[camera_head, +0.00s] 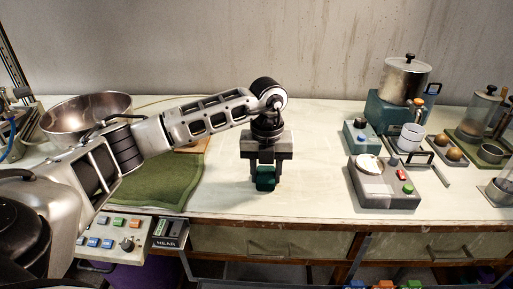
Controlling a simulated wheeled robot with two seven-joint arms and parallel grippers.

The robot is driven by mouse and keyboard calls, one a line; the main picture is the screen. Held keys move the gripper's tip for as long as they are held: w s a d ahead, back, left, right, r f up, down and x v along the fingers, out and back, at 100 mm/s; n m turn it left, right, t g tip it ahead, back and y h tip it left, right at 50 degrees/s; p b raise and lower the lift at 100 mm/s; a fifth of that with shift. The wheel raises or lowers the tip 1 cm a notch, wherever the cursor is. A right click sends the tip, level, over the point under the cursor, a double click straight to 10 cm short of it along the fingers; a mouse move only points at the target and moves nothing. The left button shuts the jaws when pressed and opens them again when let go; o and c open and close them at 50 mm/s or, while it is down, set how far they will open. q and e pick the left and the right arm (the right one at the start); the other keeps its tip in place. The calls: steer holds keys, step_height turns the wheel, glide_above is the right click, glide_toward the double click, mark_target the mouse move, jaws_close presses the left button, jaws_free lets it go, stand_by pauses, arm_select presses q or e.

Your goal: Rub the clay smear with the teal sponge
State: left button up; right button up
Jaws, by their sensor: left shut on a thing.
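My left gripper (265,175) comes in from the left and points down over the middle of the table (305,195). It is shut on the teal sponge (265,183), which shows as a dark teal block between its fingers. I cannot tell whether the sponge touches the tabletop. I cannot make out the clay smear; it may be hidden under the gripper or too faint on the pale surface. My right gripper is not in view.
A green mat (165,183) lies to the left, near a metal bowl (86,113). A grey control box (383,184), a teal box (359,135) and a metal pot (404,78) stand to the right. The tabletop around the gripper is clear.

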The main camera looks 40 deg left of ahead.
arm_select(q)
steer(key=shift+s+a, duration=0.2)
steer(key=shift+a, duration=0.25)
step_height(320, 180, up, 3)
steer(key=shift+s+f+p, duration=0.1)
steer(key=shift+f+p, duration=0.05)
steer(key=shift+p, duration=0.6)
steer(key=shift+r, duration=0.25)
steer(key=shift+r+p, duration=0.75)
steer(key=shift+p, duration=0.1)
step_height(320, 180, up, 2)
steer(key=shift+r+p, duration=0.15)
steer(key=shift+p, duration=0.65)
steer(key=shift+r, duration=0.3)
steer(key=shift+r+p, duration=0.25)
steer(key=shift+p, duration=0.1)
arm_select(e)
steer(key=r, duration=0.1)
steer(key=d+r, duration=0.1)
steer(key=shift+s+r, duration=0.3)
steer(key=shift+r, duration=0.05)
